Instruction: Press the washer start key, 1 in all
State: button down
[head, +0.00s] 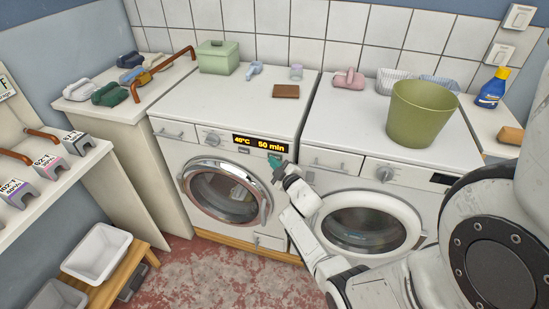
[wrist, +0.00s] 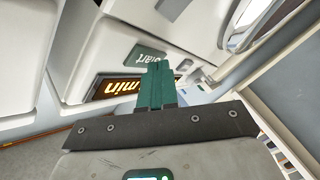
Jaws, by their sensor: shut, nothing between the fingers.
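The washer (head: 215,165) is the left white front-loader with a round chrome door. Its lit display (head: 260,143) reads 40°C and 50 min. In the wrist view the display (wrist: 122,88) appears upside down. A dark green key marked Start (wrist: 147,54) sits beside it, partly behind my fingertips. My gripper (wrist: 158,66) is shut and empty, its green fingers pointing at the panel by the Start key. In the head view my gripper (head: 276,166) is just below the display's right end. I cannot tell whether the fingertips touch the key.
A second front-loader (head: 365,215) stands right of the washer, with a green bucket (head: 424,112) on top. My arm crosses in front of it. A left counter (head: 75,100) holds irons, and white tubs (head: 97,252) stand low at left.

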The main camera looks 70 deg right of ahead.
jog(key=shift+d, duration=0.2)
jog(key=shift+a, duration=0.2)
jog(key=shift+s+a, duration=0.1)
jog(key=shift+a, duration=0.55)
